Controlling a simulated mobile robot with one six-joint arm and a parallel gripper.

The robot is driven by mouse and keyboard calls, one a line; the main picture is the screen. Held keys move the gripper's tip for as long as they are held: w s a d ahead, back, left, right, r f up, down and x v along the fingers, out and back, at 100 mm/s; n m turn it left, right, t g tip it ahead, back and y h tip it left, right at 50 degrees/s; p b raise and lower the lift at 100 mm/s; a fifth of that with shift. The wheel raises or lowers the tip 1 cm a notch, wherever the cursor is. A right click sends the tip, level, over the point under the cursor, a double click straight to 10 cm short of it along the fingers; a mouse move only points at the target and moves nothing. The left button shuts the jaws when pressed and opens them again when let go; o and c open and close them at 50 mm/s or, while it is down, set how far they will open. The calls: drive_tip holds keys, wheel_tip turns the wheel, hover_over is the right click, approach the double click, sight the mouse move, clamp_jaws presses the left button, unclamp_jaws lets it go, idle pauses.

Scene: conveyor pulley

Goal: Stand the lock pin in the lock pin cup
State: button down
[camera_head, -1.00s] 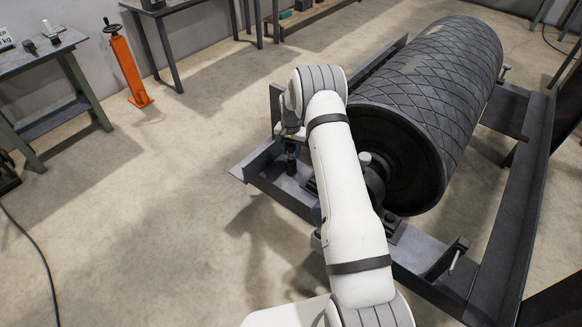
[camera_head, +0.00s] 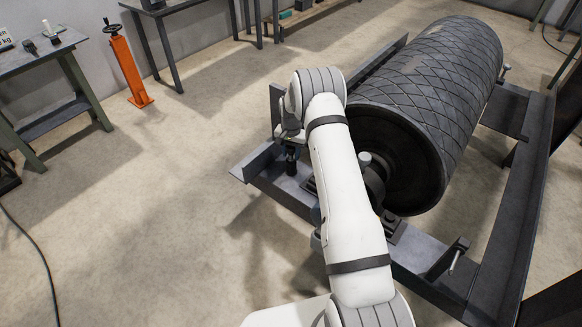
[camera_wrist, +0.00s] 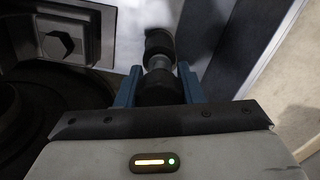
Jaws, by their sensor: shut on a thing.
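My gripper (camera_wrist: 159,76) has its two blue fingers closed on a dark cylindrical piece, which I take to be the lock pin (camera_wrist: 154,92). A short bright metal part and a dark rounded end show beyond the fingertips in the wrist view. In the head view my gripper (camera_head: 291,151) is over the near left end of the steel frame, left of the roller. My white arm hides part of this area. I cannot make out the lock pin cup, nor tell whether the pin touches anything below it.
The large rubber-covered roller (camera_head: 425,75) lies in the dark steel frame (camera_head: 515,215). A bolt head (camera_wrist: 60,44) on a plate is close at the left in the wrist view. An orange stand (camera_head: 128,68) and workbenches are at the back left. The floor left of the frame is clear.

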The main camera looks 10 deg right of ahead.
drive_tip(key=shift+f, duration=0.15)
drive_tip(key=c, duration=0.9)
unclamp_jaws()
drive_tip(key=shift+o, duration=0.5)
drive_tip(key=shift+f, duration=0.1)
drive_tip(key=o, duration=0.7)
drive_tip(key=shift+o, duration=0.5)
